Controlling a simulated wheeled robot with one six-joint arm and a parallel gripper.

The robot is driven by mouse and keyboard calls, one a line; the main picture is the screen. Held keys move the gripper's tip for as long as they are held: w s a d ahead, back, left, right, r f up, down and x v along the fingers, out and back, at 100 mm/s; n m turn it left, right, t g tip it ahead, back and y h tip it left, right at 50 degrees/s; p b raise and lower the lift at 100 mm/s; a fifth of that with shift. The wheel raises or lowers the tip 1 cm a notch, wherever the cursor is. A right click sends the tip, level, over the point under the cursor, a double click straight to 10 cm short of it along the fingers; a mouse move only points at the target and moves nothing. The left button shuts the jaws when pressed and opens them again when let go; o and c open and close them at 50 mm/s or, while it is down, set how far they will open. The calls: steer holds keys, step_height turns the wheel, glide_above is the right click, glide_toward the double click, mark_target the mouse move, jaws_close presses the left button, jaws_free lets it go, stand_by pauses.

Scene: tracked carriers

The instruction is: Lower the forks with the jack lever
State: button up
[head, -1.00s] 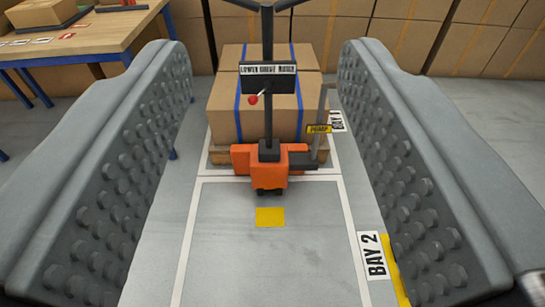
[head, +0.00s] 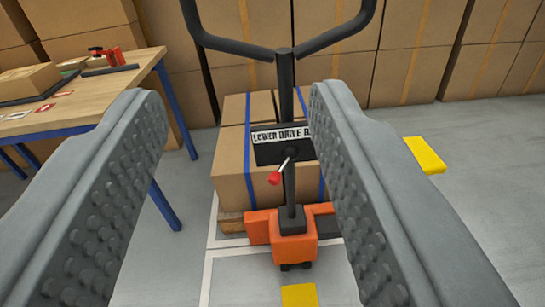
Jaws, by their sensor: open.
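The orange pallet jack (head: 295,240) stands in the middle of the view, with its dark upright handle post rising from it. The jack lever (head: 275,177), with a red knob, sticks out in front of the black label plate (head: 283,145), whose visible text reads "LOWER DRIVE" before my right finger covers the rest. The lever's position among the settings is hard to tell. My gripper (head: 235,110) is open and empty, its two grey studded fingers on either side of the lever and apart from it. The forks are hidden under the load.
Cardboard boxes with blue straps (head: 232,165) sit on a pallet behind the jack. A wooden table (head: 100,100) with blue legs stands at the left. Stacked cartons (head: 420,50) line the back. A yellow block or marking (head: 425,155) lies at the right.

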steer(key=w+a+f+h, duration=0.2)
steer(key=w+f, duration=0.5)
steer(key=w, duration=0.1)
steer(key=m+g+h, duration=0.2)
steer(key=g+h, duration=0.1)
steer(key=h, duration=0.4)
glide_toward(279, 170)
steer(key=x, duration=0.7)
steer(key=f+x, duration=0.1)
steer(key=x, duration=0.2)
steer(key=shift+w+f, duration=0.1)
steer(key=shift+w, duration=0.3)
jaws_close()
